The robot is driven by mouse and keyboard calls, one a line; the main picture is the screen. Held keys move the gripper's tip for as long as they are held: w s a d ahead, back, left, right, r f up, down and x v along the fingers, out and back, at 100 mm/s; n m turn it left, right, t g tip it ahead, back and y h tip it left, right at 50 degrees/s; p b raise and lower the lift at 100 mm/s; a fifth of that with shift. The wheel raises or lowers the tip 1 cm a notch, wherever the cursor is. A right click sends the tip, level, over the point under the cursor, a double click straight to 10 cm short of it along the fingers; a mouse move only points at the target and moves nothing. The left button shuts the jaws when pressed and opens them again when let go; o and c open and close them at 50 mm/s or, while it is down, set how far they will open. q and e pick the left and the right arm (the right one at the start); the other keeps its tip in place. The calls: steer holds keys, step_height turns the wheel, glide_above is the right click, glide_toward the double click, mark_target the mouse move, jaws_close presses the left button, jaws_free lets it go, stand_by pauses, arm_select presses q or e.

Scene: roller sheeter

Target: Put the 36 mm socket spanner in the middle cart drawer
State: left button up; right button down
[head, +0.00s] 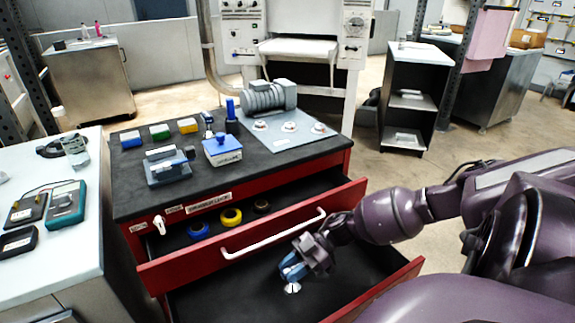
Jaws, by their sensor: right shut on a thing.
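The red tool cart (130,185) has a black top and two drawers pulled out. The upper open drawer (262,235) has a long white handle. The lower open drawer (215,302) extends further out, and its visible black floor looks bare. My right gripper (293,271) is over this lower drawer, in front of the upper drawer's handle. It is shut on the socket spanner (292,288), of which only a small silvery end shows below the bluish fingers. I cannot tell whether that end touches the drawer floor. My left gripper is not in view.
Blue, yellow and brown rings (231,216) lie in the upper drawer. A motor (267,97) on a grey plate, a blue-white box (222,149) and small blocks stand on the cart top. A bench (85,240) with meters stands close at left.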

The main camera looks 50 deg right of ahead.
steer(key=shift+f, duration=1.4)
step_height(320, 180, down, 3)
steer(key=shift+f+b, duration=0.2)
steer(key=shift+b, duration=0.55)
steer(key=shift+f, duration=0.25)
steer(key=shift+r, duration=0.15)
steer(key=c, duration=0.9)
jaws_free()
